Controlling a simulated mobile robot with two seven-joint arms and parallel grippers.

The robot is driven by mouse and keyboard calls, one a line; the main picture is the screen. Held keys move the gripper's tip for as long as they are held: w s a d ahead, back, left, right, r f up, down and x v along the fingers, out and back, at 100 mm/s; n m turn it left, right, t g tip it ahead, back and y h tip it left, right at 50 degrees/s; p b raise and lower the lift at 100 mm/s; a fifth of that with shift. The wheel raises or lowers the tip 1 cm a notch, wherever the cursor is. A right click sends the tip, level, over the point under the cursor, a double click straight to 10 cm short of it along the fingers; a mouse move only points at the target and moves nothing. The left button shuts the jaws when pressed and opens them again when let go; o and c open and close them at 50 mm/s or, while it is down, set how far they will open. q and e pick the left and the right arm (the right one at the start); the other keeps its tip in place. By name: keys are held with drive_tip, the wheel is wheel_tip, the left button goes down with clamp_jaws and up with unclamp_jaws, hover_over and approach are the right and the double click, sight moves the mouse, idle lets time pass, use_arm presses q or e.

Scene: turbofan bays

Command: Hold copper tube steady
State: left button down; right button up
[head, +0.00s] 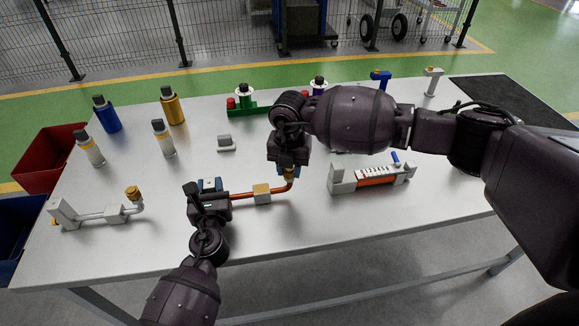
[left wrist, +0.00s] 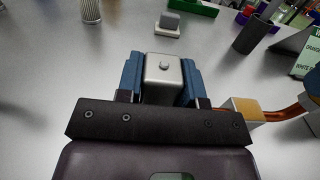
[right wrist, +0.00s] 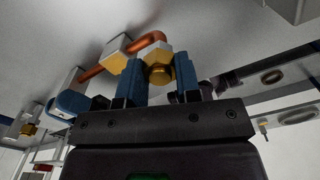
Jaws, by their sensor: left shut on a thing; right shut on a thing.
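The copper tube (head: 240,195) runs level above the table, from my left gripper to a bend up at its right end. A brass-and-white block (head: 262,193) sits around its middle. My left gripper (head: 210,186) is shut on a grey block (left wrist: 165,72) at the tube's left end; blue fingers flank it. My right gripper (head: 289,170) is at the bent end. In the right wrist view its blue fingers are shut on a brass nut (right wrist: 158,70), with the copper bend (right wrist: 150,40) just beyond. The tube's left end is hidden by my left gripper.
A grey tube fixture (head: 100,214) stands at left. A grey rack with an orange tube (head: 375,178) stands right of my right gripper. Several bottles (head: 172,106) and a small grey block (head: 226,143) are behind. A red bin (head: 45,165) is off the left edge. The table front is clear.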

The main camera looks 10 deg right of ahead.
use_arm(q)
drive_tip(key=shift+a+f, duration=0.1)
use_arm(e)
drive_tip(key=shift+r+m, duration=0.1)
drive_tip(key=shift+m, duration=0.4)
drive_tip(key=o, duration=0.9)
wheel_tip(320, 180, up, 12)
idle(0.3)
use_arm(q)
drive_tip(key=c, duration=0.7)
unclamp_jaws()
